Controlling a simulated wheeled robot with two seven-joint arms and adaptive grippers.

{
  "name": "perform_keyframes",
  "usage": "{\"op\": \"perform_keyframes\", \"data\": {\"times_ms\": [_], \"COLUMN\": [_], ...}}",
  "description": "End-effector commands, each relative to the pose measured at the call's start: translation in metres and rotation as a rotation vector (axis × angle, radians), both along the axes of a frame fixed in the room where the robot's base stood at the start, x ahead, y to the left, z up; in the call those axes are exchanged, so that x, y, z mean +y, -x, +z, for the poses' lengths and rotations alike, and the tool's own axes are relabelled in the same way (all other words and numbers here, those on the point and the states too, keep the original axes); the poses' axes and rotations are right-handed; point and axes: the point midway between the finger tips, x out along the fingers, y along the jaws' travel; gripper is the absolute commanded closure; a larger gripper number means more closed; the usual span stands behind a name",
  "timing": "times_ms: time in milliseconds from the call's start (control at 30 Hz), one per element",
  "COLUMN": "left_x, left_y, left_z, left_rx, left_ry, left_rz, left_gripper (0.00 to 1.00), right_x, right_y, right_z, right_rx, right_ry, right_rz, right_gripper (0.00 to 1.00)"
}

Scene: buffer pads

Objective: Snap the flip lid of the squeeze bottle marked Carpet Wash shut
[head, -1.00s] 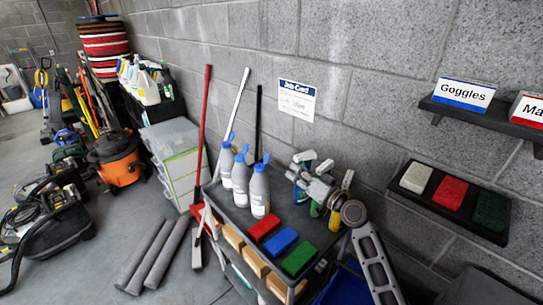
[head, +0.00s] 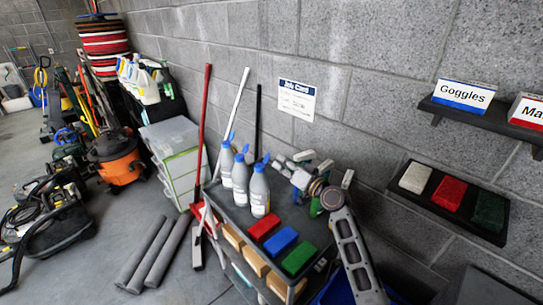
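Three grey squeeze bottles with blue flip lids stand upright in a row on the cart: a far one (head: 226,168), a middle one (head: 240,180) and a near one (head: 260,192). Their blue lids appear tilted up, open. The labels are too small to read, so I cannot tell which is Carpet Wash. My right gripper (head: 281,164) is just right of and behind the near bottle, seemingly apart from it, with its arm coming from the lower right. Its fingers are too small to tell open or shut. My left gripper is not in view.
Red, blue and green pads (head: 281,240) lie at the cart's (head: 237,216) front. Spray bottles (head: 316,205) stand close around my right gripper. The wall is behind. A pad shelf (head: 408,202) hangs at right. Red and white poles (head: 203,130) lean left of the bottles.

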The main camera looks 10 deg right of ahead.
Motion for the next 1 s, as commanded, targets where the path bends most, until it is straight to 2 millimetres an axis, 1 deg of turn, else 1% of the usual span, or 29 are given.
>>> {"op": "perform_keyframes", "data": {"times_ms": [100, 600, 800, 1000], "left_x": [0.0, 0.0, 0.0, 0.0], "left_y": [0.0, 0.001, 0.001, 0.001], "left_z": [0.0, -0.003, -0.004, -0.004], "left_rx": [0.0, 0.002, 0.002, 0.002], "left_ry": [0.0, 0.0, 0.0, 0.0], "left_rz": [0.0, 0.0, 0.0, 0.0], "left_gripper": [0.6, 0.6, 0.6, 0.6], "right_x": [0.006, 0.028, 0.034, 0.035], "right_y": [-0.01, -0.05, -0.059, -0.062], "right_z": [0.001, -0.001, 0.0, 0.0], "right_rx": [-0.001, 0.0, 0.0, 0.001], "right_ry": [-0.002, 0.0, -0.001, 0.0], "right_rz": [0.0, 0.0, 0.0, 0.001], "right_gripper": [0.74, 0.74, 0.74, 0.74]}}
